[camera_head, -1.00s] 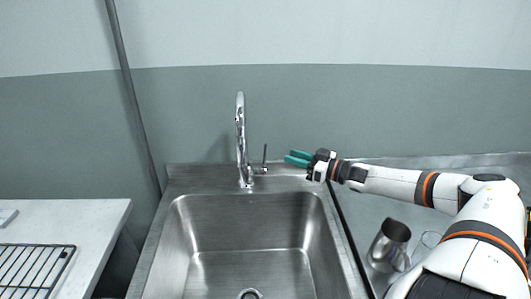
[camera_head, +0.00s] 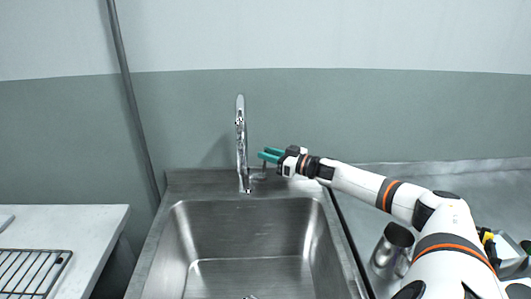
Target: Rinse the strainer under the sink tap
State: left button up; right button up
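The tap (camera_head: 241,140) is a chrome gooseneck standing at the back rim of the steel sink (camera_head: 250,225). No water shows at its spout. Its side lever (camera_head: 264,168) is on the right of the tap base, with its upper part hidden by my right gripper. My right gripper (camera_head: 270,154) has teal fingers with a small gap between them. The fingers are at the top of the lever; I cannot tell whether they touch it. I see no strainer. My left gripper is out of view. The sink basin looks empty, and its drain is at the bottom picture edge.
A metal jug (camera_head: 393,245) stands on the counter right of the sink, partly hidden by my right arm. A wire rack (camera_head: 35,270) lies on the white table (camera_head: 75,222) at left. A grey pole (camera_head: 134,110) leans behind the sink's left side.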

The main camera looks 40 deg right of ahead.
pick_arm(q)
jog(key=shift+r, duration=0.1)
pick_arm(e)
jog(key=shift+w+a, duration=0.25)
jog(key=shift+w, duration=0.4)
grip_shut()
